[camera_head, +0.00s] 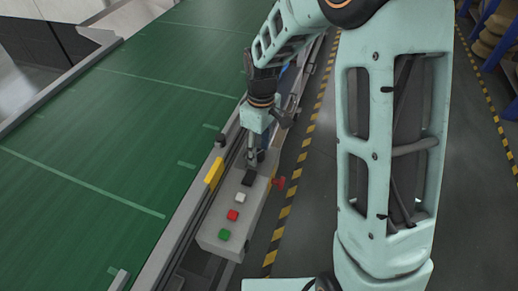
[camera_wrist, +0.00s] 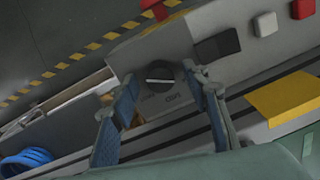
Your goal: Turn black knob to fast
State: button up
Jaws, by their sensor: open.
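The black knob (camera_wrist: 160,74) is a round dial on the face of the grey control box (camera_head: 212,240). A light pointer line crosses it, and small printed lettering lies below it, too blurred to read surely. In the wrist view my gripper (camera_wrist: 159,79) is open, with one blue-grey finger on each side of the knob. The fingers appear apart from it; their exact height above the box is unclear. In the head view my gripper (camera_head: 257,158) points down at the far end of the box and hides the knob.
The box also carries a black rectangle (camera_head: 249,179), a white button (camera_head: 240,198), a red button (camera_head: 233,215), a green button (camera_head: 224,234) and a red side knob (camera_head: 279,183).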

jog(key=shift+c, duration=0.5)
jog(key=c, duration=1.1)
jog(key=shift+o, duration=0.2)
